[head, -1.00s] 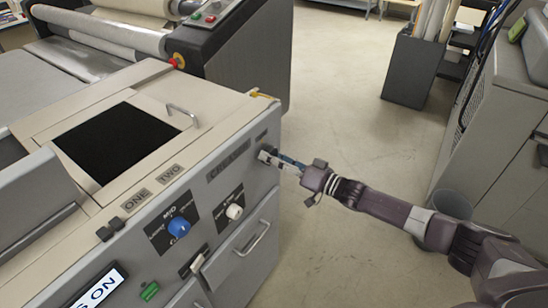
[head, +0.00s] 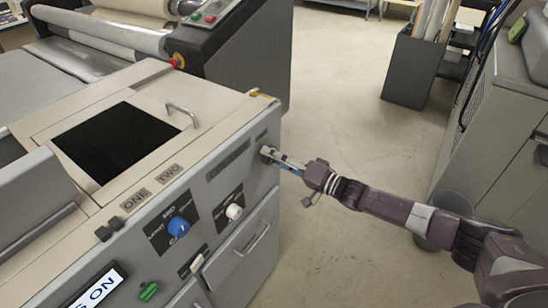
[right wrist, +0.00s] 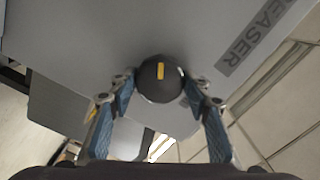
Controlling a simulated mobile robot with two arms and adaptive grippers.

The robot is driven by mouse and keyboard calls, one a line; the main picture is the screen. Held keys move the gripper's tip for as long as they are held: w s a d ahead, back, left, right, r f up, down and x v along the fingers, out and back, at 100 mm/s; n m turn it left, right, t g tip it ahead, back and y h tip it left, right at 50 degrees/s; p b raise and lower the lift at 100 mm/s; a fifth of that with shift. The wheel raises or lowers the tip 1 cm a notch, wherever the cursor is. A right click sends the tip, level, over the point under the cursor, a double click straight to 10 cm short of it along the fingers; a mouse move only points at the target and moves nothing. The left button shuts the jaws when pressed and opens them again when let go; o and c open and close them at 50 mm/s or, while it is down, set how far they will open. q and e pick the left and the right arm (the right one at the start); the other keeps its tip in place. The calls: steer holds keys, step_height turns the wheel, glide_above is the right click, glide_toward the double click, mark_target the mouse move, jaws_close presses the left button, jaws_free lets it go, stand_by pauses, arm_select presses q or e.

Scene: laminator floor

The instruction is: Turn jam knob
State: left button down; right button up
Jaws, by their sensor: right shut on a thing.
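The jam knob (right wrist: 162,78) is a round black knob with a yellow mark on its face. It sits on the grey front panel of the machine, left of the "CREASER" label in the right wrist view. My right gripper (right wrist: 160,92) has one blue-padded finger on each side of the knob and is shut on it. In the head view, my right gripper (head: 268,154) is at the right end of the front panel, and its fingers hide the knob there. My left gripper is not in view.
The same panel (head: 215,180) carries a blue knob (head: 178,227), a white knob (head: 234,211), a green button (head: 148,291) and a lit display (head: 95,290). A drawer handle (head: 252,241) is below. A grey bin (head: 436,218) stands by the right cabinet. The floor between is clear.

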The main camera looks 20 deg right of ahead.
steer(key=shift+f, duration=0.15)
steer(key=o, duration=1.2)
steer(key=shift+c, duration=0.2)
steer(key=v, duration=1.2)
